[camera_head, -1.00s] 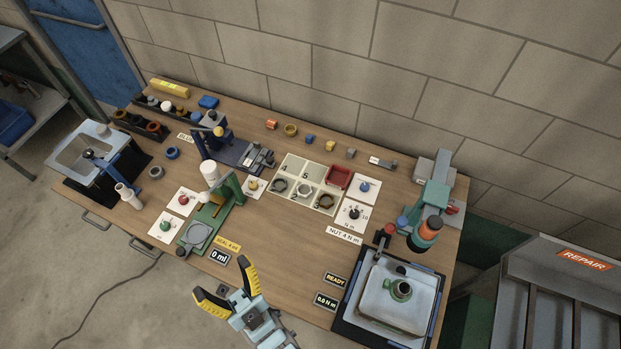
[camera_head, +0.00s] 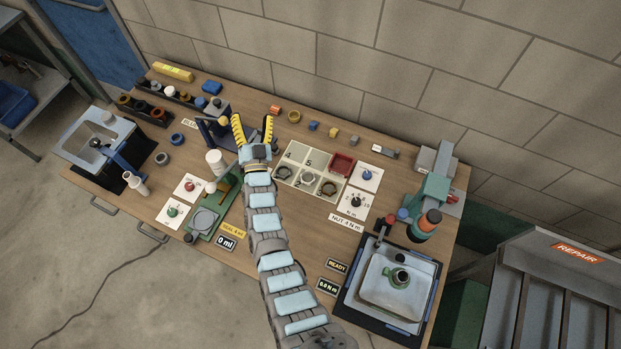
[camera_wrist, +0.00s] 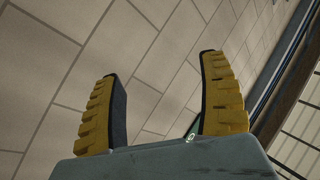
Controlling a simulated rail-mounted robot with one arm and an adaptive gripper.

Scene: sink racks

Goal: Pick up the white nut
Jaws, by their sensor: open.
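A red bin (camera_head: 342,163) fills the tray's back right corner. A green stand with a white cylinder (camera_head: 215,161) and a blue fixture (camera_head: 216,128) stand close to my arm. A sink basin (camera_head: 396,280) is at front right. Small coloured parts line the back.

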